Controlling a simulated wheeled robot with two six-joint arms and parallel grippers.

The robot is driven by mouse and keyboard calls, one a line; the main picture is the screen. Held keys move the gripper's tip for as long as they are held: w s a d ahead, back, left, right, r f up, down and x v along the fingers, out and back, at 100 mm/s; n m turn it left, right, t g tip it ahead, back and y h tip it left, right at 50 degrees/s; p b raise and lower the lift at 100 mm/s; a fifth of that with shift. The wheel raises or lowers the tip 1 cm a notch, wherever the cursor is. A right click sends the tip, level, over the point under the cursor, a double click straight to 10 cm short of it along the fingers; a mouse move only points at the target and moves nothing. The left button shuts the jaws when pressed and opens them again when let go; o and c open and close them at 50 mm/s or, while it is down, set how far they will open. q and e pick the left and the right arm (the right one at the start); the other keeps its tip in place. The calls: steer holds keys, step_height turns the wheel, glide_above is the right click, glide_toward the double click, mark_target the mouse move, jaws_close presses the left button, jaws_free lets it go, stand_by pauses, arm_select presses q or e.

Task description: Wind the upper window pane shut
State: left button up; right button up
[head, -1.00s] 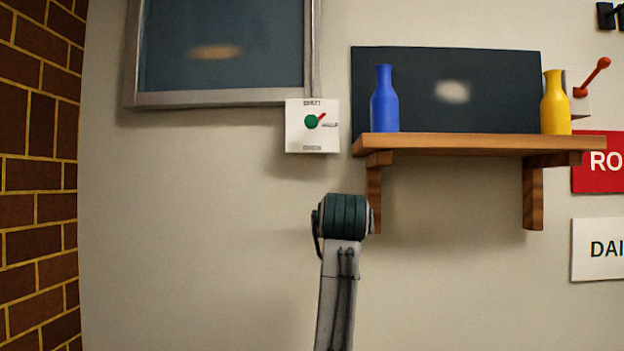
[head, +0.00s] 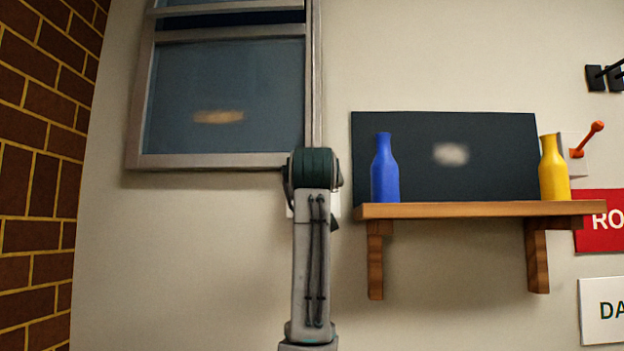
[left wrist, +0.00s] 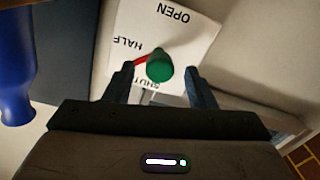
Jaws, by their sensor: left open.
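The window (head: 218,95) hangs on the wall at upper left in the head view. Its upper part is cut off by the picture's top edge; a dark strip (head: 235,18) shows between two grey rails there. A white control plate (left wrist: 190,38) marked OPEN, HALF and SHUT carries a green knob (left wrist: 159,66) with a red pointer, which lies between HALF and SHUT. My left gripper (left wrist: 161,84) is open, its fingers on either side of the knob; I cannot tell if they touch it. In the head view my arm hides most of the plate. My right gripper is not in view.
Right of the plate, a wooden shelf (head: 450,210) bears a blue bottle (head: 385,172) and a yellow bottle (head: 554,172) before a dark panel (head: 480,130). An orange-red lever (head: 590,138) is on the wall beyond. A brick wall (head: 35,190) stands at left.

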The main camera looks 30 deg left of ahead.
arm_select(q)
steer(key=shift+p+x, duration=0.45)
steer(key=shift+x, duration=0.75)
steer(key=shift+w+a, duration=0.2)
steer(key=shift+w, duration=0.15)
steer(key=c, duration=1)
steer(key=shift+o, duration=0.2)
